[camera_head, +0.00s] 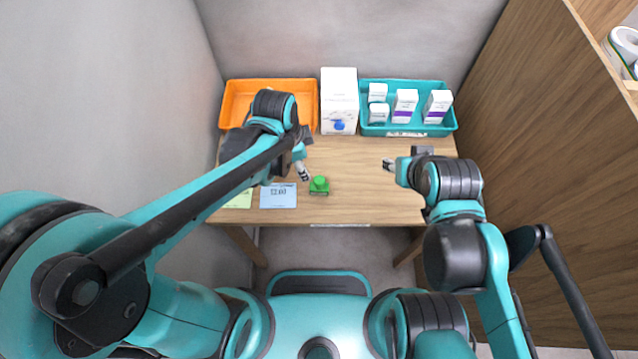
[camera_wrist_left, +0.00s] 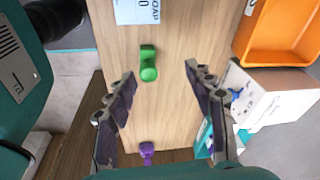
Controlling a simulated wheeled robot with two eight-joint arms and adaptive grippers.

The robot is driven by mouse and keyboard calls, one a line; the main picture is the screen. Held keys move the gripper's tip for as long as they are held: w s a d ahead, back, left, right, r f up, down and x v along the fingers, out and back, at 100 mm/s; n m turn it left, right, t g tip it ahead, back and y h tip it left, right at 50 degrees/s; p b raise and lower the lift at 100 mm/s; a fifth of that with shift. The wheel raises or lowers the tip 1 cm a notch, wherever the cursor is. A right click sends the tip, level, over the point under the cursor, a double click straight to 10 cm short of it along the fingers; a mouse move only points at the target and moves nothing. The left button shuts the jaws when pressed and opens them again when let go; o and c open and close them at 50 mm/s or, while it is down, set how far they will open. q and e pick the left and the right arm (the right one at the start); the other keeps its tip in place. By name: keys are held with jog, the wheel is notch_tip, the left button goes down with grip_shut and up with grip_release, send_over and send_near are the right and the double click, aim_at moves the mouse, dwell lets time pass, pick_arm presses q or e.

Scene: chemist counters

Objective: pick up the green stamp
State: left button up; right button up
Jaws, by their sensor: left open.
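The green stamp (camera_head: 319,186) stands on the wooden table near its front edge, just right of the blue-and-white card. It also shows in the left wrist view (camera_wrist_left: 148,64), past the fingertips and roughly between their lines. My left gripper (camera_head: 303,168) is above the table, a little behind and left of the stamp. In the left wrist view its two fingers (camera_wrist_left: 160,76) are spread wide with nothing between them, apart from the stamp. My right gripper (camera_head: 389,165) hovers over the right part of the table, and its finger opening is too small to judge.
A purple stamp (camera_wrist_left: 147,152) shows in the wrist view. A card (camera_head: 278,196) lies left.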

aim_at(321, 186)
pick_arm(q)
jog(key=d+f+m, duration=0.2)
jog(key=d+f+m+g, duration=0.1)
jog(key=d+f+m, duration=0.1)
jog(key=shift+d+f+m+g, duration=0.1)
jog(key=shift+d+m+g, duration=0.05)
jog(key=shift+m+g, duration=0.15)
jog(key=shift+s+d+f, duration=0.1)
jog(key=shift+d+f, duration=0.05)
jog(key=shift+f, duration=0.15)
jog(key=f+b, duration=0.1)
jog(key=f, duration=0.2)
jog(key=f+b, duration=0.1)
jog(key=f, duration=0.2)
jog(key=shift+s+d+f, duration=0.1)
jog(key=shift+s+f, duration=0.1)
jog(key=shift+f, duration=0.1)
jog(key=shift+d+f+b, duration=0.1)
jog(key=shift+f+b, duration=0.25)
jog(key=shift+f, duration=0.25)
grip_shut()
